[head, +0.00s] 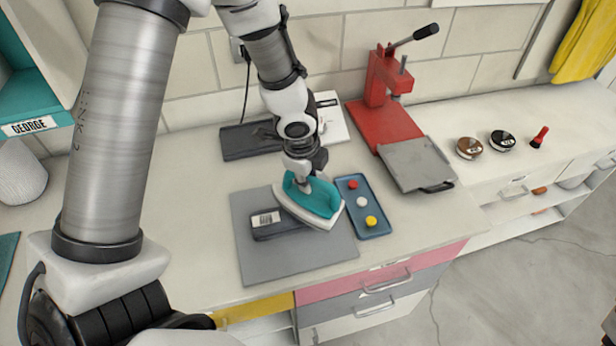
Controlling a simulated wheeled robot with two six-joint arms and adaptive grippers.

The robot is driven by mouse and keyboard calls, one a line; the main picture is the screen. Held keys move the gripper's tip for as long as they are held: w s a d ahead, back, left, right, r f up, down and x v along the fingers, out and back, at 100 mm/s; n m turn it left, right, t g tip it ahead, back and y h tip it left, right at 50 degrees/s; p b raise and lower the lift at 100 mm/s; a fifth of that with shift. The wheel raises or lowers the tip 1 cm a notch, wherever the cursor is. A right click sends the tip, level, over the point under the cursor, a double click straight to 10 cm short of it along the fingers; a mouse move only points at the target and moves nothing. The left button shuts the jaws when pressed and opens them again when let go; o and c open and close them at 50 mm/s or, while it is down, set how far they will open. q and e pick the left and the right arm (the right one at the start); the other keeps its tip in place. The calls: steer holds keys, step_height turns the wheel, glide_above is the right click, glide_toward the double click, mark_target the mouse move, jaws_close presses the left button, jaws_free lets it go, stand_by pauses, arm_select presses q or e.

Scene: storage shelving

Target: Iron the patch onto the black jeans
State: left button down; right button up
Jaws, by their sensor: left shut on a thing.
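The iron (318,199), teal with a pale soleplate, is in the middle of the head view. My left gripper (303,178) comes down from above and is shut on its handle. The black jeans (287,228) lie as a small dark folded bundle on a grey mat (275,263). The iron overlaps their right part, and I cannot tell whether it touches them. A white rectangle with dark marks (265,219) lies on the jeans' left part; I cannot tell whether it is the patch. My right gripper is not in view.
A blue tray (366,219) with red, white and yellow round pieces lies right of the mat. A red press (385,100) and a grey plate (416,163) stand behind it. A dark iron stand (240,143) is at the wall. The counter left of the mat is clear.

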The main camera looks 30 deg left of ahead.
arm_select(q)
steer(key=p+v, duration=0.3)
steer(key=w+p+v, duration=0.1)
steer(key=p+v, duration=0.2)
steer(key=v, duration=0.1)
steer(key=shift+w+r, duration=0.2)
steer(key=shift+w, duration=0.05)
steer(key=shift+f, duration=0.1)
